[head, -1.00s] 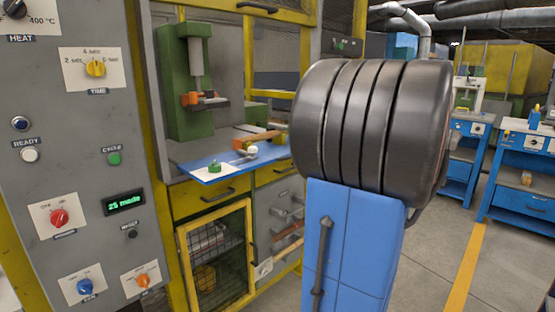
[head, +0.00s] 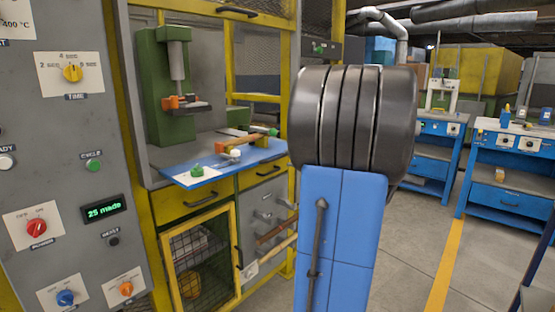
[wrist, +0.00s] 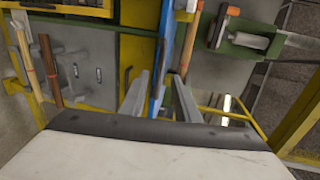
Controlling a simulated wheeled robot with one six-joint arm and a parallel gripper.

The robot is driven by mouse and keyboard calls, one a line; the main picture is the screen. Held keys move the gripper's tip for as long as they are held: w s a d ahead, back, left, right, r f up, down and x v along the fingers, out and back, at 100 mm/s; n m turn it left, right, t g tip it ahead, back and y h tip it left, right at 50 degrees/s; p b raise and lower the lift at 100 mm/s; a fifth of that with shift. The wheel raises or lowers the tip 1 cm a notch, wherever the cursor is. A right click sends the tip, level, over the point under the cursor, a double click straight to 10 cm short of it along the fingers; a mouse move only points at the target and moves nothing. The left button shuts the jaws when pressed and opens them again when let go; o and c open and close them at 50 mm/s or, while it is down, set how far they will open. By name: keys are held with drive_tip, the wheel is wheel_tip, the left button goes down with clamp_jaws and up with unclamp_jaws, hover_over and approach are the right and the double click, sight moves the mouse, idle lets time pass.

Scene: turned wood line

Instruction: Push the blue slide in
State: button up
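The blue slide (head: 235,171) is a flat blue plate that juts out of the bench front under the green press (head: 165,90). A green knob on a white patch (head: 198,172) and a white ball (head: 235,153) show on it. In the wrist view the slide (wrist: 180,45) appears as a narrow blue strip running down between my fingers. My gripper (wrist: 158,85) is open there, with a grey finger on each side of the strip. I cannot tell whether either finger touches it. My gripper does not show in the head view.
Yellow drawers (head: 190,199) and a yellow mesh door (head: 200,255) lie below the slide. Wooden-handled tools (head: 275,235) hang beside the door. A grey control panel (head: 60,150) stands at left. Blue benches (head: 510,165) are at right, with clear floor before them.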

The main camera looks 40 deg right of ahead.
sight(279, 158)
drive_tip(key=x, duration=0.7)
drive_tip(key=shift+w+a+f, duration=0.1)
drive_tip(key=shift+w, duration=0.3)
clamp_jaws()
